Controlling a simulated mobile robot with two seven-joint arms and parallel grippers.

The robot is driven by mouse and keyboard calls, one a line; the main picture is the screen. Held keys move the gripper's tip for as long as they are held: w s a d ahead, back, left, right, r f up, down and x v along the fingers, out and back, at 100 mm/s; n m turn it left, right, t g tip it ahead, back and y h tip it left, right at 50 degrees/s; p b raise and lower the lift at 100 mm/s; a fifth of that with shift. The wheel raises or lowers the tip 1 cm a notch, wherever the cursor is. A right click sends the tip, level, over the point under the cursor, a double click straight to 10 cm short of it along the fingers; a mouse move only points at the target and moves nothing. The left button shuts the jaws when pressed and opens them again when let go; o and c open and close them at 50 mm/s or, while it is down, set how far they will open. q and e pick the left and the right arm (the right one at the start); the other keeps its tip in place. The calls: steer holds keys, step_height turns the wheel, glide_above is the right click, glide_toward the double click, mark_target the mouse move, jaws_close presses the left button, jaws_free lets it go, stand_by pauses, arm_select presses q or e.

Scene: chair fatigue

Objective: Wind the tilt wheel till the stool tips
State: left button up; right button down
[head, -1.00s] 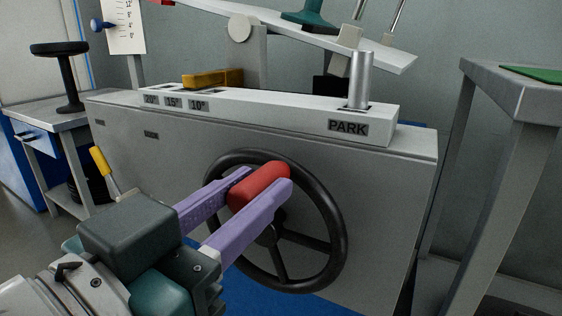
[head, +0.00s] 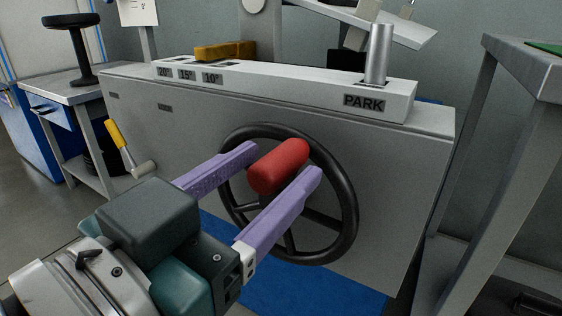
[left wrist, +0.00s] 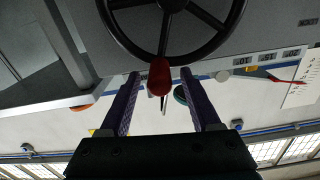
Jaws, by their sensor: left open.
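The black tilt wheel (head: 347,225) stands upright on the front of a grey machine housing (head: 200,118). Its red handle (head: 279,166) sits near the top of the rim. My left gripper (head: 281,160) is open, with its purple fingers on either side of the handle and a gap visible. In the left wrist view the red handle (left wrist: 159,77) lies between the two fingertips (left wrist: 160,74), clear of both. A black round-topped stool (head: 72,48) stands on a side bench; whether it is the task's stool I cannot tell. My right gripper is out of view.
A metal pin (head: 379,55) stands in the slot marked PARK. A yellow block (head: 225,50) lies by the 20°, 15° and 10° slots. A sloping white board (head: 400,28) is cut off above. A yellow-handled lever (head: 118,138) is at left; a grey table (head: 490,120) stands right.

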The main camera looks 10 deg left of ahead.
arm_select(q)
steer(key=p+v, duration=0.2)
steer(key=v, duration=0.7)
steer(key=shift+s+r, duration=0.1)
steer(key=s+a+r+n+g+y+p, duration=0.1)
steer(key=s+a+r+g+y+p, duration=0.2)
steer(key=r+p, duration=1.2)
steer(key=s+a+r+n+g+y+p, duration=0.1)
steer(key=s+a+r+g+p, duration=0.2)
steer(key=r+g+p, duration=1)
steer(key=s+a+r+n+t+y+p, duration=0.1)
steer(key=s+a+r+t+y+p, duration=0.15)
steer(key=r+p, duration=1.35)
step_height(320, 180, up, 27)
steer(key=p, duration=3.9)
steer(key=shift+p, duration=0.3)
steer(key=shift+r+h, duration=0.1)
steer(key=shift+h, duration=0.15)
